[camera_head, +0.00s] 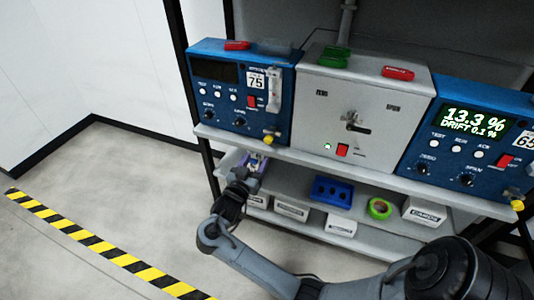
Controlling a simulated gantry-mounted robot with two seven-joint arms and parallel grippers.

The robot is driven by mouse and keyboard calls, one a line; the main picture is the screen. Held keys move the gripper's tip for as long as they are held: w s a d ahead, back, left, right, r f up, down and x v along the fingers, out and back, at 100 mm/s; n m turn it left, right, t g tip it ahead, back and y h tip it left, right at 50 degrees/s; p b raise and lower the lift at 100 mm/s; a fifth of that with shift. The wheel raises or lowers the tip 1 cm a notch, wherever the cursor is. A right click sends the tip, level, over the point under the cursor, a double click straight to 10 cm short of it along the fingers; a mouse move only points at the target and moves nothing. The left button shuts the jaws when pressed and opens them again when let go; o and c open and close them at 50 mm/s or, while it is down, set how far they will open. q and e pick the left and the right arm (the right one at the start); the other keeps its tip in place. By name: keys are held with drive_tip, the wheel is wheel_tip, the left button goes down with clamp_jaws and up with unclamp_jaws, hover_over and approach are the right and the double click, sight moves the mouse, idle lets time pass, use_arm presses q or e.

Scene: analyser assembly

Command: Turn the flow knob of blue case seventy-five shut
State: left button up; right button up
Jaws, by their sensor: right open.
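The blue case marked 75 (222,117) stands at the left end of the upper shelf, its small screen dark. A clear upright flow tube (273,91) is on the right of its front. A yellow knob (269,139) sticks out at the lower right, below the tube; its turned position is too small to tell. My right gripper (254,164) is open, just below and left of the yellow knob, apart from it, in front of the lower shelf. The fingertips are small and hard to make out. My left gripper is not in view.
A grey case (310,105) with a black handle stands beside it, then a blue case marked 65 (417,150) with a lit display. Red and green tags lie on top. The lower shelf holds white boxes (292,208), a blue block (333,190) and green tape (380,208).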

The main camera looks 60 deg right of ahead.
sight(267, 142)
drive_tip(key=d+b, duration=0.1)
drive_tip(key=d, duration=0.2)
drive_tip(key=w+d+b, duration=0.1)
drive_tip(key=d, duration=0.3)
drive_tip(key=w+d+b, duration=0.1)
drive_tip(key=d, duration=0.2)
drive_tip(key=shift+d, duration=0.35)
drive_tip(key=c, duration=1.1)
drive_tip(key=shift+o, duration=0.2)
drive_tip(key=shift+m, duration=0.4)
